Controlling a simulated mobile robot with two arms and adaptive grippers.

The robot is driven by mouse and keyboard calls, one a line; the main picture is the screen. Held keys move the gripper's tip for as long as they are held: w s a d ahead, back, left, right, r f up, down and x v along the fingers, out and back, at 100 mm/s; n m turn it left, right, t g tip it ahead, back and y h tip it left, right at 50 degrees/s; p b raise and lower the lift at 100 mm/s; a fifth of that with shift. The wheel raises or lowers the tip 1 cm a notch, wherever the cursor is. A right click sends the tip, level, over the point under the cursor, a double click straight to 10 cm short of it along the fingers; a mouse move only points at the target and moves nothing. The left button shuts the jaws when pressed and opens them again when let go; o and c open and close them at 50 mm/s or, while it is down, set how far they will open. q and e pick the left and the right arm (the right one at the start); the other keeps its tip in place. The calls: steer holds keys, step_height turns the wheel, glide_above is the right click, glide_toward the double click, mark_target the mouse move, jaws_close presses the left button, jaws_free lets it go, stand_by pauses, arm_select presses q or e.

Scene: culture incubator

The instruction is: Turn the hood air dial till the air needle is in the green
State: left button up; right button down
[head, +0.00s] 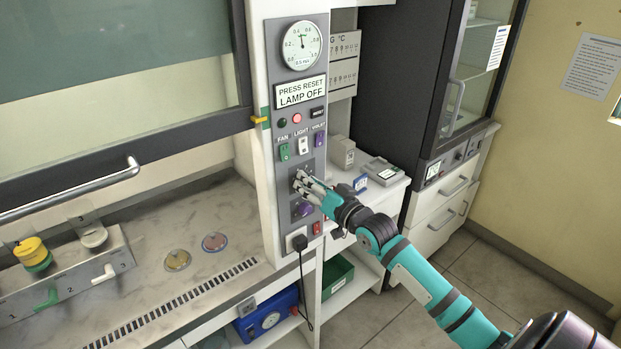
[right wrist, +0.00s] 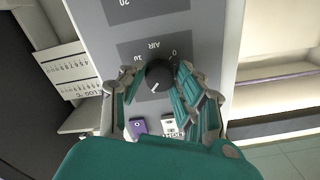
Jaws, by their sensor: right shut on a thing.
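The air dial is a black round knob with a white pointer mark, on a grey panel marked AIR in the right wrist view (right wrist: 158,75). My right gripper (right wrist: 152,88) is shut on it, its teal and grey fingers at either side of the knob. In the head view my right gripper (head: 302,184) covers most of the dial. The round white gauge (head: 301,46) is at the top of the hood's control column; its thin dark needle points nearly straight up. My left gripper is not in view.
A black plug (head: 299,242) with a hanging cord is lower down. The hood's sash handle (head: 70,190) juts out at left.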

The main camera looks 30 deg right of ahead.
steer(key=shift+r+m+p, duration=0.1)
steer(key=shift+m+p, duration=0.25)
steer(key=shift+m, duration=0.55)
steer(key=c, duration=1)
jaws_free()
steer(key=shift+o, duration=0.2)
steer(key=s, duration=1.2)
steer(key=shift+d, duration=0.45)
